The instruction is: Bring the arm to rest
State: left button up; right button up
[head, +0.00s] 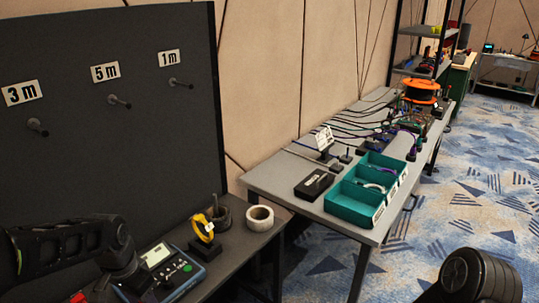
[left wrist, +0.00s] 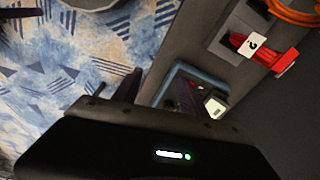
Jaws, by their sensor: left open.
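My left arm (head: 70,250) comes in from the left in the head view, held low over the near bench beside the blue-edged tester (head: 160,270).
The near bench (head: 255,238) carries a yellow tape roll on a stand (head: 205,232) and a white roll (head: 260,218). A dark board with length-marked pegs (head: 120,100) stands behind. A red labelled part (left wrist: 265,50) lies near the tester.

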pick_arm(q)
jog(key=w+d+f+n+t+h, duration=0.1)
jog(key=w+d+f+n+t, duration=0.1)
jog(key=w+d+f+t, duration=0.3)
jog(key=s+d+f+n+g+h, duration=0.2)
jog(key=d+f, duration=0.8)
jog(key=s+d+f+g, duration=0.1)
jog(key=s+d+f, duration=0.2)
jog(key=s, duration=0.3)
jog(key=s+d+f+n+g, duration=0.1)
jog(key=s+d+f, duration=0.2)
jog(key=s+f, duration=0.2)
jog(key=s+d+f+n+g+h, duration=0.1)
jog(key=s+d+f, duration=0.2)
jog(key=s+f, duration=0.2)
jog(key=s, duration=0.3)
jog(key=shift+d, duration=0.35)
jog(key=shift+r, duration=0.1)
jog(key=shift+c, duration=0.3)
